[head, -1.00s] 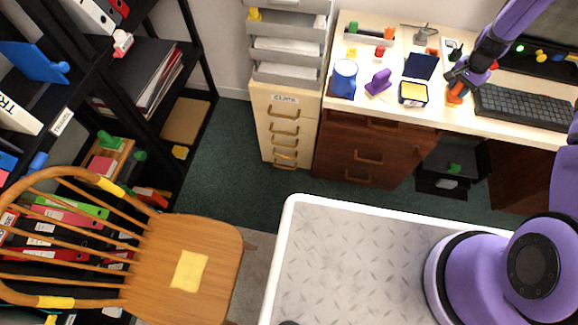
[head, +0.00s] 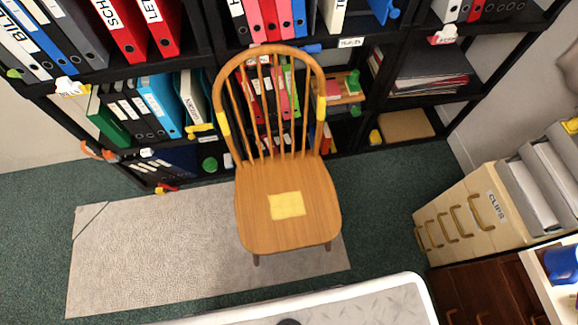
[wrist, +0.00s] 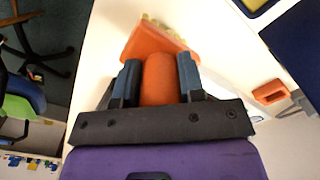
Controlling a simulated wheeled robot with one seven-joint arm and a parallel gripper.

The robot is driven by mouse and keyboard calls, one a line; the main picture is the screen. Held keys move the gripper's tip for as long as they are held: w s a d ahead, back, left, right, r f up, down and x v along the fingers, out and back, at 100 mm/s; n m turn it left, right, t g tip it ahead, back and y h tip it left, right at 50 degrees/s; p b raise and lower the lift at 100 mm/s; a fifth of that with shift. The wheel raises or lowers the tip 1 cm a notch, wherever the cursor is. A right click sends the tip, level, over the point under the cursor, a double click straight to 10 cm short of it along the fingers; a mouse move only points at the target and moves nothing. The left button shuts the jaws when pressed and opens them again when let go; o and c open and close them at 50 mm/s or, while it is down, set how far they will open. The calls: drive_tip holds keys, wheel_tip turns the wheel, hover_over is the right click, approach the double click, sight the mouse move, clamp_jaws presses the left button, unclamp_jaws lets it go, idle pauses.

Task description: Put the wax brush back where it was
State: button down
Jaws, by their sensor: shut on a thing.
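My gripper (wrist: 159,76) shows in the wrist view, its two blue-grey fingers shut on an orange brush (wrist: 155,44). The fingers pinch its rounded orange handle. Its wider orange head points away from the gripper, with yellowish bristle tips partly showing beyond it. I take it to be the wax brush. It is over or near a pale desk surface (wrist: 104,52); I cannot tell whether it touches it. Neither brush nor gripper shows in the head view.
In the head view, a wooden chair (head: 260,220) stands on a grey rug (head: 150,260) before black shelves (head: 235,50) of binders. A clips cabinet (head: 460,205) is at the right. The wrist view shows another orange item (wrist: 270,92) and a dark blue object (wrist: 298,40) at the right.

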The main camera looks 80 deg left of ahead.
drive_tip(key=shift+f, duration=0.35)
drive_tip(key=shift+c, duration=0.4)
unclamp_jaws()
idle(0.4)
drive_tip(key=shift+r, duration=6.85)
drive_tip(key=shift+s+r, duration=0.15)
drive_tip(key=shift+s, duration=0.1)
drive_tip(key=s, duration=1.5)
drive_tip(key=shift+s, duration=0.25)
